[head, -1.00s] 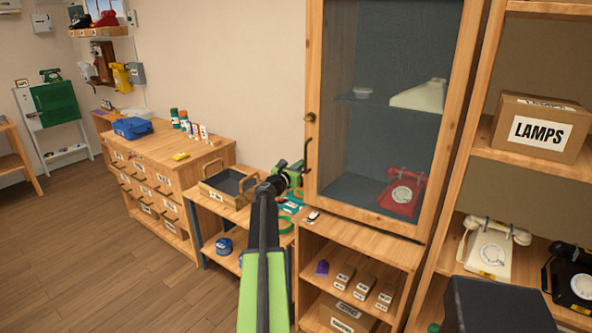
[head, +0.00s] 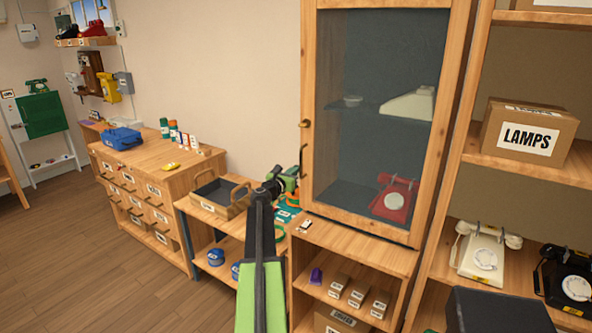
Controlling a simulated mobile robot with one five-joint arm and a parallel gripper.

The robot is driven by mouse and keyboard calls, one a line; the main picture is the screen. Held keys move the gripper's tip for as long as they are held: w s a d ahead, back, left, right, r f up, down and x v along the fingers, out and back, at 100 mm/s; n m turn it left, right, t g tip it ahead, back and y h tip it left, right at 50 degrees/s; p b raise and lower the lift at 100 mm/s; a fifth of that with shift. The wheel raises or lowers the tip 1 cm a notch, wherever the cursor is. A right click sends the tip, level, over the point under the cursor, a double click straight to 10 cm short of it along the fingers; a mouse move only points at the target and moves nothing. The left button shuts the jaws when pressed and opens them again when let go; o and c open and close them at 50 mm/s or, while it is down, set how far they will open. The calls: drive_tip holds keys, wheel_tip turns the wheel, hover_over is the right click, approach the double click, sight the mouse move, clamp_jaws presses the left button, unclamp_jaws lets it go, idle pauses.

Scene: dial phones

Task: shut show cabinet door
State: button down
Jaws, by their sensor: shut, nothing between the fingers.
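The show cabinet (head: 408,262) stands right of centre, with a wood-framed glass door (head: 309,75). The door lies at or near the cabinet front; I cannot tell whether a small gap remains. A red dial phone (head: 394,203) and a pale wedge-shaped object (head: 409,104) show through the glass. My gripper (head: 288,178) is shut and empty, just left of the door's lower left edge, near the handle. Its tips are partly hidden by my arm, and I cannot tell whether they touch the door.
Below the door, an open shelf holds small labelled boxes (head: 357,296) and a purple item (head: 316,276). A low bench with a tray (head: 208,204) stands left. The right shelf holds a LAMPS box (head: 527,137), a cream phone (head: 482,256) and a black phone (head: 570,279). Floor is clear at left.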

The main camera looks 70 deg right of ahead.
drive_tip(key=w+a, duration=0.4)
drive_tip(key=a, duration=0.8)
drive_tip(key=shift+a, duration=0.1)
